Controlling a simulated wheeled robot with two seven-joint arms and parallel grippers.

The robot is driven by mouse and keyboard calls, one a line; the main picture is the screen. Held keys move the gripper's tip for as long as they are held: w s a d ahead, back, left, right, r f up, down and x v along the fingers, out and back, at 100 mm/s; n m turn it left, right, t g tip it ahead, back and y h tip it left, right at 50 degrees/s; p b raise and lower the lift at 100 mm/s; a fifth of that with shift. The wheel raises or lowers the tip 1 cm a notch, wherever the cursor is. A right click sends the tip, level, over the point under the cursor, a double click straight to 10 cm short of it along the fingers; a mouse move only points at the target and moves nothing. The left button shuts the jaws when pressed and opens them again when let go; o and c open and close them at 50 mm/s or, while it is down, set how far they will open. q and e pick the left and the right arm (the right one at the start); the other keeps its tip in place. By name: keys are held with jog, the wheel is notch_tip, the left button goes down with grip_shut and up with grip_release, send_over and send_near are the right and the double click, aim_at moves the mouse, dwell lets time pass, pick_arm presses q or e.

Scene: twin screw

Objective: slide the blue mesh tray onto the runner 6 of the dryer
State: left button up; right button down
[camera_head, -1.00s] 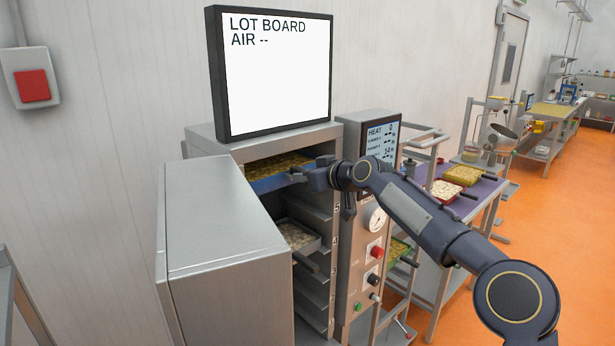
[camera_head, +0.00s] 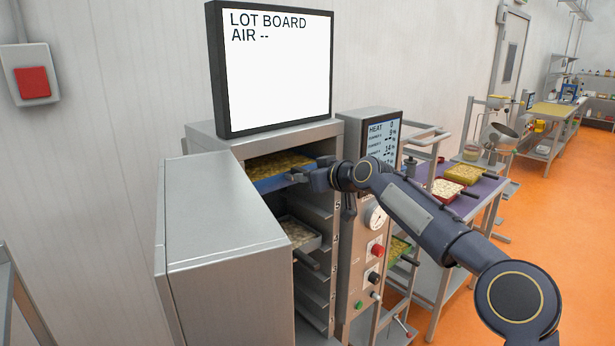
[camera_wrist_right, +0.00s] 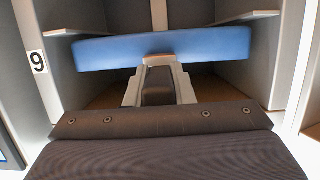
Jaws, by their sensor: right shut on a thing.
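The blue mesh tray (camera_head: 290,181), filled with yellowish-brown pieces, is in the upper opening of the dryer (camera_head: 205,135). My right gripper (camera_head: 322,175) is shut on the tray's front side. The right wrist view shows the tray's blue front (camera_wrist_right: 205,48) spanning between the side walls, with the gripper (camera_wrist_right: 157,72) at its middle. A runner (camera_wrist_right: 80,32) shows on one side and another runner (camera_wrist_right: 245,18) on the other. A label (camera_wrist_right: 38,62) on the post looks like a 9 in this view. I cannot tell whether the tray rests on the runners. My left gripper is out of view.
The open dryer door (camera_head: 225,225) stands on the left. A second filled tray (camera_head: 300,234) sits lower in the dryer. The control panel (camera_head: 372,215) is close beside my right arm. A purple-topped table (camera_head: 478,192) with trays stands to the right.

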jog(key=shift+f+b, duration=0.25)
jog(key=shift+b, duration=0.1)
dwell(0.4)
jog(key=c, duration=1.2)
grip_release()
jog(key=shift+o, duration=0.2)
jog(key=shift+f, duration=0.25)
jog(key=b+v, duration=0.3)
jog(key=v, duration=0.5)
jog(key=shift+r+b, duration=0.15)
jog(key=shift+b, duration=0.2)
jog(key=shift+w+a, duration=0.1)
